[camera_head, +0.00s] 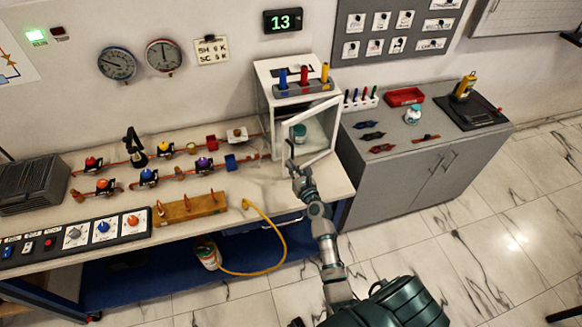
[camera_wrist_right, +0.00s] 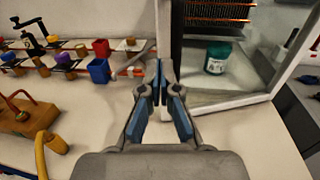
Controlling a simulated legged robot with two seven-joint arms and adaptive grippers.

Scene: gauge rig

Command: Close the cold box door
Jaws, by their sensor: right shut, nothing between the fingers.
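The cold box (camera_head: 268,92) is a white cabinet at the back right of the bench. Its white-framed clear door (camera_head: 312,103) stands partly open, swung out toward me. A teal jar (camera_head: 300,132) is inside; it also shows in the right wrist view (camera_wrist_right: 217,57). My right gripper (camera_head: 291,160) is at the near, left edge of the door, low down. In the wrist view its blue-padded fingertips (camera_wrist_right: 160,85) are together and empty, in front of a white upright. I cannot tell whether they touch it. My left gripper is in neither view.
Valves on red pipes (camera_head: 150,177) and a wooden block with pegs (camera_head: 190,207) lie left of the door. A yellow hose (camera_head: 283,247) hangs off the bench front. A rack of coloured cylinders (camera_head: 303,88) sits on the box. A grey cabinet (camera_head: 420,165) stands right.

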